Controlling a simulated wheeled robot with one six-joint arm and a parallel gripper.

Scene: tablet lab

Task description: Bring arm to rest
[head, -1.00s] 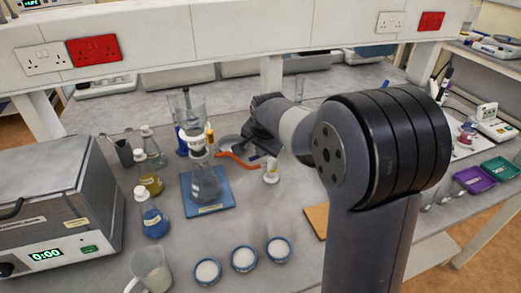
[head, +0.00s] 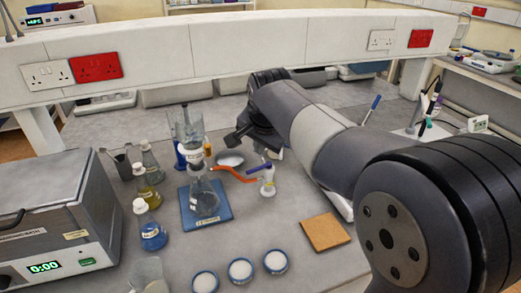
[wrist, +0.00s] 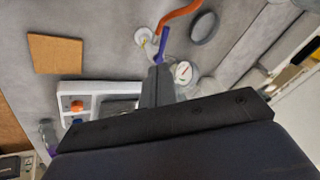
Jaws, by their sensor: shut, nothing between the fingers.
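My arm reaches in from the right in the head view, bent over the bench. My gripper (head: 236,141) hangs at its far end above the grey bench (head: 325,275), behind the orange tube. It holds nothing. In the wrist view its shut fingers (wrist: 158,75) point toward a purple-and-white item by the tube. I cannot tell the exact gap between the fingers and the bench.
A flask (head: 204,200) stands on a blue mat (head: 222,213), near an orange tube (head: 238,176). Several bottles stand left of it beside a grey bath (head: 55,215). White-filled dishes (head: 240,270) and a cork mat (head: 325,232) lie in front. A shelf unit (head: 225,60) runs behind.

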